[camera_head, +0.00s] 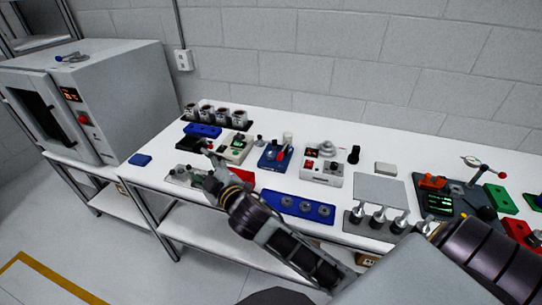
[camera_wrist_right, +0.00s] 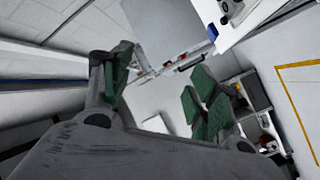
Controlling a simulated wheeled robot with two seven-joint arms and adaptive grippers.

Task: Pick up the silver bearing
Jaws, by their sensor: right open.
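A blue tray (camera_head: 298,207) lies near the front edge of the white table. Several small round silver-grey pieces sit in it; they look like ring-shaped bearings, such as this one in the middle (camera_head: 305,209), but they are too small to be sure. My right gripper (camera_head: 207,163) is left of the tray, over the left part of the table, with its arm crossing in front of the table edge. In the right wrist view its green-padded fingers (camera_wrist_right: 158,85) are apart with nothing between them. My left gripper is not in view.
A red block (camera_head: 243,177) is partly hidden by my right arm. Behind are a blue device (camera_head: 275,155), a white device (camera_head: 322,168) and a rack of cups (camera_head: 215,116). Metal posts (camera_head: 378,218) stand right of the tray. A large grey oven (camera_head: 110,95) stands left.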

